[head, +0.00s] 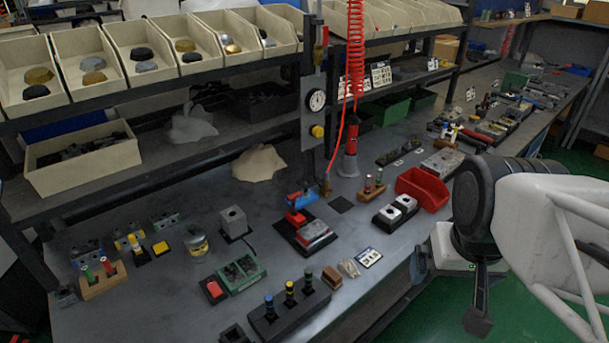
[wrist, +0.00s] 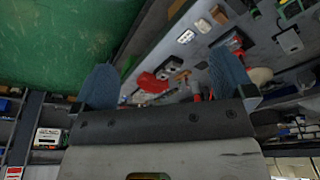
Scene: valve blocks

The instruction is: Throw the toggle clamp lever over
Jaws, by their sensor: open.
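What looks like the toggle clamp (head: 315,236) sits on a dark base plate near the middle of the bench in the head view. It has a grey metal body and a red part at its left end; the exact lever pose is too small to tell. My gripper (head: 450,284) is at the right, beyond the bench's front edge and well apart from the clamp. In the wrist view my gripper (wrist: 165,82) has its two blue fingers wide apart with nothing between them. I cannot make out the clamp clearly in the wrist view.
A block with coloured knobs (head: 290,306) is at the front edge. A red coiled hose (head: 355,50) hangs behind. Green floor (head: 390,315) lies in front.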

